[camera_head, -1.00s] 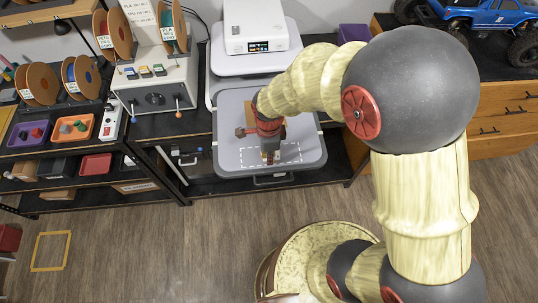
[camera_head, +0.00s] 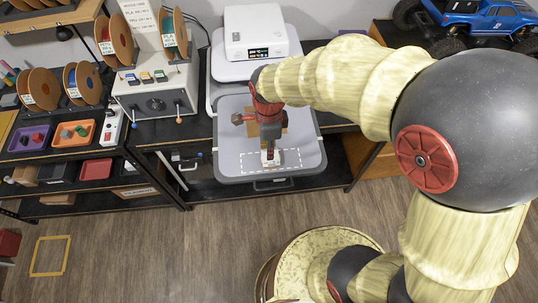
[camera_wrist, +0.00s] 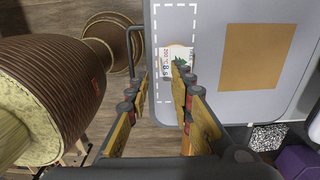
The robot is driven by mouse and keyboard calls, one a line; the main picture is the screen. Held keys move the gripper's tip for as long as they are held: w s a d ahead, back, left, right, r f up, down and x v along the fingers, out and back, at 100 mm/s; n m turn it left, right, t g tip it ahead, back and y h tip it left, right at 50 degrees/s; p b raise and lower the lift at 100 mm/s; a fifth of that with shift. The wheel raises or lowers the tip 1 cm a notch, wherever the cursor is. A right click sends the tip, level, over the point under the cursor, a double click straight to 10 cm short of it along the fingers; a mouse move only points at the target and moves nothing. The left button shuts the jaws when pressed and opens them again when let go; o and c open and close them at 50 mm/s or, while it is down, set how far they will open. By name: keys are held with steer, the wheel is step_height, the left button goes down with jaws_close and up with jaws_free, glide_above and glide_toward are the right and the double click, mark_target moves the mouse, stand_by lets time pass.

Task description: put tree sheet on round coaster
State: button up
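The tree sheet (camera_wrist: 177,66), a small white sheet with printed text and a green tree, lies within the dashed white outline on the grey tray (camera_wrist: 215,90). It also shows as a small white patch below my gripper in the head view (camera_head: 271,158). A small pale tan curved edge shows at the sheet's far end in the wrist view; I cannot tell whether it is the round coaster. Contact cannot be told. No full round coaster is clearly visible.
A flat brown square (camera_wrist: 258,57) lies on the tray beside the dashed outline. A white machine (camera_head: 254,32) stands behind the tray. A control box with spools (camera_head: 155,88) stands left. A blue crawler (camera_head: 480,18) is at the back right.

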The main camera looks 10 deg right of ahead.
steer(key=s+d+r+n+t, duration=0.2)
steer(key=s+d+r+n, duration=0.4)
steer(key=r+n, duration=0.3)
steer(key=s+d+r+n+t, duration=0.3)
steer(key=s+d+r+n, duration=0.3)
steer(key=r+n, duration=0.3)
step_height(320, 180, up, 3)
steer(key=shift+s+f+t, duration=0.15)
steer(key=shift+f+t, duration=0.05)
steer(key=shift+t, duration=0.1)
steer(key=shift+f, duration=0.1)
step_height(320, 180, down, 16)
steer(key=b, duration=1.6)
steer(key=shift+c, duration=0.6)
